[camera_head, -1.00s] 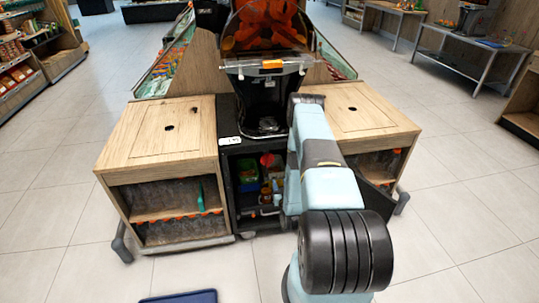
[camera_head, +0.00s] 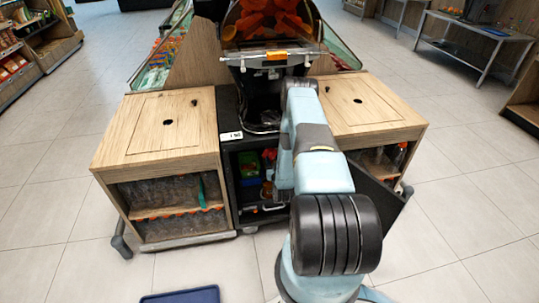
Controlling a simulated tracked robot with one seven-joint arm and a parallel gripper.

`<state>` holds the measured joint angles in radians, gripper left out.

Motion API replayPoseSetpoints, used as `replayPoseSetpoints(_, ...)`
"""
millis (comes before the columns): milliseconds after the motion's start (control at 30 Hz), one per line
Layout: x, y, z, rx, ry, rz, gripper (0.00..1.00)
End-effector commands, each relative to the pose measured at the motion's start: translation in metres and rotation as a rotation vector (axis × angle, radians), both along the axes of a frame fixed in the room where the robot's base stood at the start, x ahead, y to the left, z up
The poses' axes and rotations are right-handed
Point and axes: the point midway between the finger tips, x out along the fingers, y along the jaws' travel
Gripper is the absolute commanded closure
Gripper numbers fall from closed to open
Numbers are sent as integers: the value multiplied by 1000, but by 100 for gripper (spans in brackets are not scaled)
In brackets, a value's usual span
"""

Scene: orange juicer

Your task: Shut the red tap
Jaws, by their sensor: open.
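The orange juicer (camera_head: 270,30) stands in the middle, with oranges behind its clear cover. Below it is an open dark cabinet (camera_head: 229,175). A small red shape (camera_head: 269,153) shows inside the cabinet, close to the left side of my arm. It is too small and partly covered for me to tell if it is the red tap or how it is turned. My arm reaches up in front of the juicer and bends down at the cabinet opening. My gripper is hidden from this view, so its distance to the red shape does not show.
Wooden counters stand left (camera_head: 160,130) and right (camera_head: 365,105), with bottles in the left one's shelves. A dark door (camera_head: 377,187) hangs open at the cabinet's right. Green and blue containers sit inside. A blue tray-like object (camera_head: 180,296) lies on the floor. The side aisles are clear.

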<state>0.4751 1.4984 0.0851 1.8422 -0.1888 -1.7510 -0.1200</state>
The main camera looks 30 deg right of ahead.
Motion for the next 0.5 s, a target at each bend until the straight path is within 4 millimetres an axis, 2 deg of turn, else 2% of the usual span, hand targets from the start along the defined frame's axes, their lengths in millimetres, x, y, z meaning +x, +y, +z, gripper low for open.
replayPoseSetpoints(233, 37, -11, 0, -2, -2, -1, 60)
replayPoseSetpoints(500, 54, -16, 0, -1, 1, 0, 60)
